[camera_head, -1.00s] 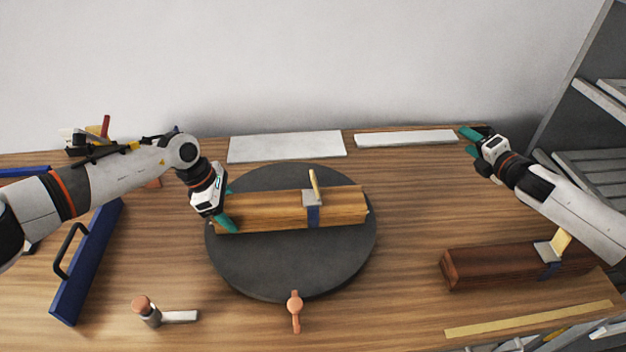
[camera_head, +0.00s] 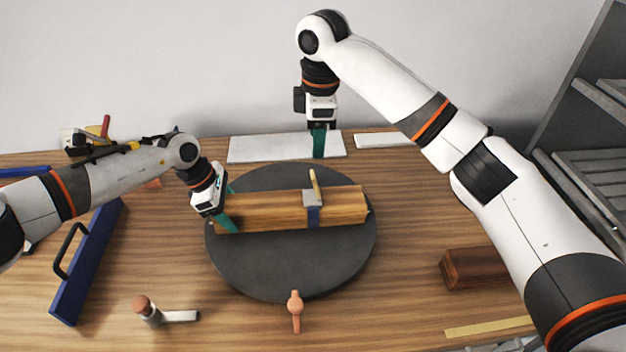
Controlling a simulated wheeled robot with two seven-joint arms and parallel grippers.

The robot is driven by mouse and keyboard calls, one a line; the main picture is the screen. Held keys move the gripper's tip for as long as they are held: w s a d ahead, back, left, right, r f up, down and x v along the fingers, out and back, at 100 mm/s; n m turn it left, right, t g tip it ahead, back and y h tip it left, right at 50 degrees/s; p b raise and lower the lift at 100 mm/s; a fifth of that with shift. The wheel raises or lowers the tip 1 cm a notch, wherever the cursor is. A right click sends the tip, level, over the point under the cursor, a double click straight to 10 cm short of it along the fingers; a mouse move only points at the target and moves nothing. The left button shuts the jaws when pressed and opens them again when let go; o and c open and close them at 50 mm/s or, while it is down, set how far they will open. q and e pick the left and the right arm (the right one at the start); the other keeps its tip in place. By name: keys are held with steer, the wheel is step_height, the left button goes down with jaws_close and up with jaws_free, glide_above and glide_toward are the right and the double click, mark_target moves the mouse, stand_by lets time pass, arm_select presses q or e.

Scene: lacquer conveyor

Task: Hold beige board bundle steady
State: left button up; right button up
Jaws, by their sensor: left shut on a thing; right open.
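The beige board bundle (camera_head: 262,208) lies across the round dark turntable (camera_head: 285,270). A clamp or strap with a grey block, a blue band and a yellow upright piece (camera_head: 313,198) sits on it right of its middle. My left gripper (camera_head: 229,207) is shut on the bundle's left end, its green fingers at the wood. My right gripper (camera_head: 319,142) is open and empty, pointing down above the far side of the turntable, in front of the white panel. Its fingers overlap in this view.
A dark red-brown block (camera_head: 470,267) lies at the right, partly hidden by my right arm. A blue handled board (camera_head: 85,265), a copper-topped tool (camera_head: 147,309) and an orange knob (camera_head: 295,310) lie around the turntable. White panels (camera_head: 255,148) lie at the back.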

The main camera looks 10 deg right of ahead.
mark_target(313, 174)
steer(key=shift+s+a+r, duration=0.4)
steer(key=shift+s, duration=0.15)
steer(key=shift+s+f+g, duration=0.1)
steer(key=shift+s+g, duration=0.05)
steer(key=shift+g, duration=0.15)
step_height(313, 174, down, 12)
steer(key=shift+r, duration=0.25)
steer(key=shift+c, duration=0.3)
steer(key=c, duration=0.9)
